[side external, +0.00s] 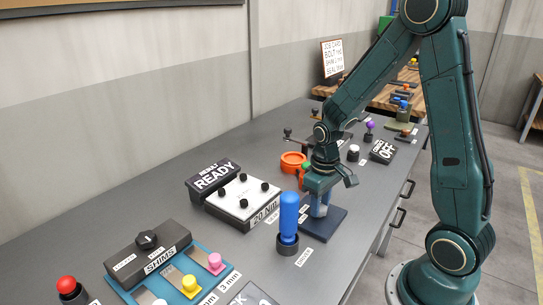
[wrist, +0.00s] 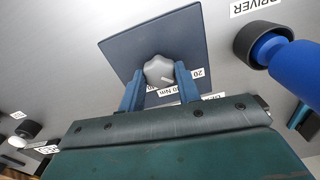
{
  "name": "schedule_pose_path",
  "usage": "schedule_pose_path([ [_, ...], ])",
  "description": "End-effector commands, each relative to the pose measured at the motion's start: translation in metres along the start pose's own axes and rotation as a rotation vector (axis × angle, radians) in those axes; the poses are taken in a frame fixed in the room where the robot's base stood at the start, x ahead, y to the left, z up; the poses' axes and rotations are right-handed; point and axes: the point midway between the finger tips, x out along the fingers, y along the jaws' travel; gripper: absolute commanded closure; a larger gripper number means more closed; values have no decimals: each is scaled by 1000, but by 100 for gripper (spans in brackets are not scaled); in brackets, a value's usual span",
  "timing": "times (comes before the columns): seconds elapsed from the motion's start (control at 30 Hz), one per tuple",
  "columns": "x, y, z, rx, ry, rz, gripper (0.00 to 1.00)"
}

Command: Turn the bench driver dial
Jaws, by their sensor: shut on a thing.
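The bench driver dial is a grey lobed knob (wrist: 158,71) on a dark blue square plate (wrist: 125,48), with small white number labels beside it. In the wrist view my gripper (wrist: 159,82) has one finger on each side of the knob and is shut on it. In the side view my gripper (side external: 320,195) points down over the blue plate (side external: 324,226), and its body hides the knob. The blue-handled driver (side external: 289,216) stands upright in a dark round holder, close to the plate; it also shows in the wrist view (wrist: 287,62).
A white box with black knobs (side external: 241,201) and a READY sign (side external: 214,179) stand left of the plate. An orange ring (side external: 293,161) is behind my gripper. A SHIMS box (side external: 148,250) and coloured pegs are at the front left. Grey bench shows between them.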

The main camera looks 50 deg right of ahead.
Motion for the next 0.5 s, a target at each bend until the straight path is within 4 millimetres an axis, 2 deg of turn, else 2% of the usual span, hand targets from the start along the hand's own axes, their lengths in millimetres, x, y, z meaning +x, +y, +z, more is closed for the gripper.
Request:
schedule_pose_path([
  [0.5, 0, 0, -1, -64, 5, 1, 90],
])
